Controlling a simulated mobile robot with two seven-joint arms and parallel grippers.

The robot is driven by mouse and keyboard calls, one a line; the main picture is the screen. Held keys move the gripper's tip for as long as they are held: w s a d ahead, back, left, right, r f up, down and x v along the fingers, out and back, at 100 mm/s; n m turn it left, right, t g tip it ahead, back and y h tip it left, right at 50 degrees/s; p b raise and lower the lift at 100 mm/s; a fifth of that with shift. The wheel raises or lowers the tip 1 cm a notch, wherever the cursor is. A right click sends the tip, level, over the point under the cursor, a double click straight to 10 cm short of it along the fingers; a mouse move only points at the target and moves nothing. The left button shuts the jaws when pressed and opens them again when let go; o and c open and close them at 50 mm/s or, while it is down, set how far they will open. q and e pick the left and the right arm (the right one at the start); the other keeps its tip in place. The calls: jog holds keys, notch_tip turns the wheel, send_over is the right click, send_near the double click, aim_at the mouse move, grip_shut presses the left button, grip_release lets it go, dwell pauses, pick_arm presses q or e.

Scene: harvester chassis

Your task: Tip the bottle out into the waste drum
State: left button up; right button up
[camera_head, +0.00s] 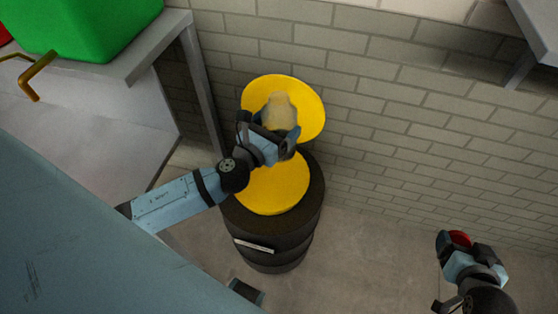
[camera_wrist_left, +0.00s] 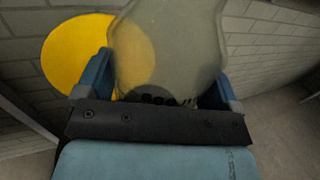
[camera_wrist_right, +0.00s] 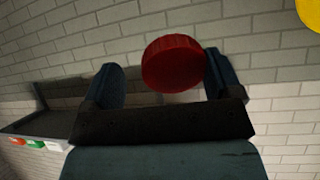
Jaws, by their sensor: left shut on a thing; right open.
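My left gripper (camera_head: 270,133) is shut on a pale, translucent bottle (camera_head: 280,110), held above the black waste drum (camera_head: 268,232). The bottle also fills the middle of the left wrist view (camera_wrist_left: 165,40); I cannot tell its exact tilt. The drum has a yellow round top (camera_head: 276,195), partly hidden by my left arm. A second yellow disc (camera_head: 265,88) stands behind the bottle, against the wall. My right gripper (camera_head: 456,244) is open at the lower right. A red round cap (camera_wrist_right: 173,63) shows between its fingers, closer to the right one.
A grey bench (camera_head: 150,50) with a green container (camera_head: 85,30) and a bent brass pipe (camera_head: 38,75) is at the upper left. A brick wall (camera_head: 420,120) runs behind. A grey shelf (camera_head: 540,30) juts in at the upper right. Floor right of the drum is clear.

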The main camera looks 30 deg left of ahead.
pick_arm(q)
notch_tip(320, 180, down, 19)
jog(key=w+a+m+g+h+b, duration=0.1)
jog(key=m+h+b, duration=0.1)
jog(key=b, duration=0.9)
jog(key=shift+w+a+r+h+b, duration=0.2)
jog(key=shift+a+h+b, duration=0.2)
jog(key=shift+h, duration=0.2)
pick_arm(e)
jog(key=s+a+f+y, duration=0.1)
jog(key=s+f, duration=0.4)
jog(key=f, duration=0.6)
jog(key=s+a+f+n+y, duration=0.1)
jog(key=s+f, duration=0.4)
jog(key=f, duration=0.7)
jog(key=shift+s+a+f+n, duration=0.15)
jog(key=shift+s+a+n, duration=0.15)
jog(key=shift+a, duration=0.5)
pick_arm(q)
jog(key=shift+r, duration=0.1)
